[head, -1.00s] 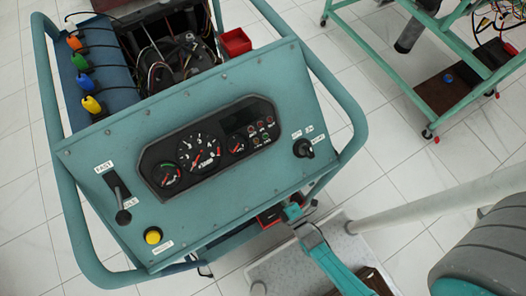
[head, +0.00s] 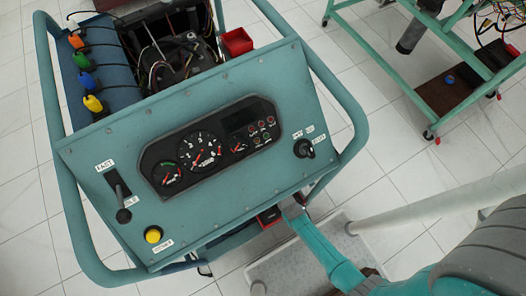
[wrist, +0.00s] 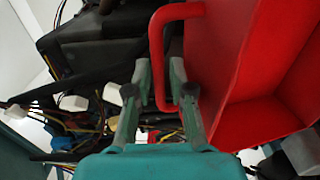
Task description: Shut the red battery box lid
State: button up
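The red lid (wrist: 235,50) fills the right of the wrist view, seen close up as a tray-like shape with raised walls. Its red bar handle (wrist: 158,65) runs down between the two fingers of my gripper (wrist: 160,78). The fingers stand apart on either side of the handle, with small gaps showing, so my gripper looks open around it. In the head view, a small red part (head: 268,217) shows below the teal control panel, beside the end of my teal arm. My fingertips are hidden there, and the lid's angle to its box cannot be told.
The teal engine trainer (head: 230,120) with its gauge panel and tubular frame overhangs the reach area. Wires and connectors (wrist: 75,103) lie left of the handle. A red open bin (head: 235,41) sits at the trainer's back. Another trainer frame (head: 440,100) stands right.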

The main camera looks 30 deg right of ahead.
grip_shut()
jog(key=shift+s, duration=0.1)
